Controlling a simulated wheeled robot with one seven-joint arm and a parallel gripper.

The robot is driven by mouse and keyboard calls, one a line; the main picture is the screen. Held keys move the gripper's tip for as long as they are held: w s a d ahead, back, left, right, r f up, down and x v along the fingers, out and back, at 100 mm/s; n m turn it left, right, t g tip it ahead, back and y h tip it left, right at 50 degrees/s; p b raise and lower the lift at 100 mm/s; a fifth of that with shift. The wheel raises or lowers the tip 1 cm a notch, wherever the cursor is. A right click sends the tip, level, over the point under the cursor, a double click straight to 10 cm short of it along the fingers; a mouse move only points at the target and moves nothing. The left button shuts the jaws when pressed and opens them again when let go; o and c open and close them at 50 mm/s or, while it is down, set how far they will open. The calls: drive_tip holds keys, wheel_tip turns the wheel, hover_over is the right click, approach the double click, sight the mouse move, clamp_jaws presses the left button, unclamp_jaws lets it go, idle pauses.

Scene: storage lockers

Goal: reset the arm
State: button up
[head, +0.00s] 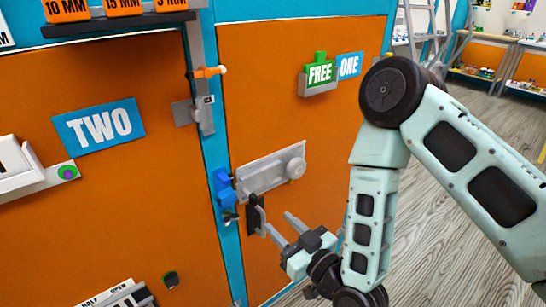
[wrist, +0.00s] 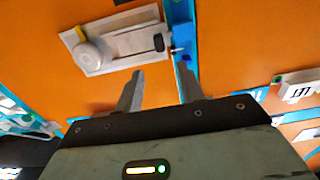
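My pale green arm (head: 372,200) reaches down from the right in the head view, bent at a dark joint. My gripper (head: 277,222) is low in front of the orange locker door marked ONE. Its two fingers are apart with nothing between them; the wrist view also shows the open fingers (wrist: 162,72). The fingertips are close to a grey latch plate (head: 270,173) with a round knob (head: 296,168) and to a dark handle piece (head: 257,215) below it. I cannot tell whether a finger touches the dark piece.
Locker door TWO (head: 110,195) is at the left, with a small latch (head: 194,110) at its edge. A blue post (head: 215,150) divides the doors. A green FREE sign (head: 320,73) sits above the plate. Open wooden floor (head: 480,120) and shelves (head: 490,50) lie to the right.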

wheel_tip(320, 180, up, 8)
drive_tip(key=s+a+n+g+h+p, duration=0.2)
drive_tip(key=s+a+n+g+p, duration=0.15)
drive_tip(key=g, duration=0.45)
drive_tip(key=s+d+r+m+g+h+p, duration=0.2)
drive_tip(key=s+d+r+g+h+p, duration=0.3)
drive_tip(key=s+d+r, duration=0.8)
drive_tip(key=s+g+h, duration=0.2)
drive_tip(key=s, duration=0.1)
drive_tip(key=shift+r+m, duration=0.15)
drive_tip(key=shift+m, duration=0.2)
